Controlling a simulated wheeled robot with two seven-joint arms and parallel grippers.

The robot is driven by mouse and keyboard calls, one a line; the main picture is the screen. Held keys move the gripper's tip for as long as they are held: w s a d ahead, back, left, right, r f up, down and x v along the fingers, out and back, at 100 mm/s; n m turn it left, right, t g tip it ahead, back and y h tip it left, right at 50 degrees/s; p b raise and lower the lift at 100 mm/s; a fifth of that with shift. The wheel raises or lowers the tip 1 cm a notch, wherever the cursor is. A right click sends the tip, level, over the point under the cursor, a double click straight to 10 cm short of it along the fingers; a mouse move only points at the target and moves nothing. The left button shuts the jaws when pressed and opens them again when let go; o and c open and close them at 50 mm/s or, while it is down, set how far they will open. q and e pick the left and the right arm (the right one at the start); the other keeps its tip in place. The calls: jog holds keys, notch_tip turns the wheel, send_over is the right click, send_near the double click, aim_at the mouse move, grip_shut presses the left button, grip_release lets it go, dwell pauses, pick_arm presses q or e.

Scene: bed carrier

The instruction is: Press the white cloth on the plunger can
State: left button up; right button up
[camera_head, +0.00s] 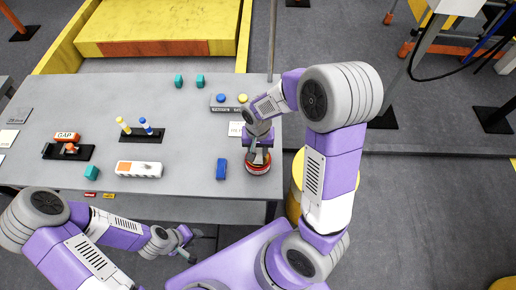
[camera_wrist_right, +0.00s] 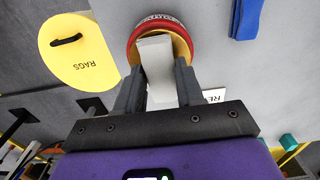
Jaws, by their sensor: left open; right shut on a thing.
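The plunger can (camera_head: 258,168) is round and red with a yellow inner part. It stands at the table's right front edge and shows in the right wrist view (camera_wrist_right: 133,42). My right gripper (camera_head: 258,157) is above the can, pointing down, shut on the white cloth (camera_wrist_right: 160,65). In the right wrist view the cloth hangs between the two fingers and its far end overlaps the can's top; whether it is pressed down I cannot tell. The fingers hide part of the can. My left gripper (camera_head: 184,243) is open and empty, off the table's front edge.
A yellow bin marked RAGS (camera_wrist_right: 80,62) stands beside the can, off the table. A white and orange block (camera_head: 139,169), several teal blocks and holders with pegs are further left on the grey table (camera_head: 190,140).

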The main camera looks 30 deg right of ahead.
jog(key=shift+f+b, duration=0.45)
jog(key=shift+f, duration=0.1)
dwell(1.4)
notch_tip(320, 180, up, 7)
jog(key=p, duration=0.6)
jog(key=shift+r, duration=0.1)
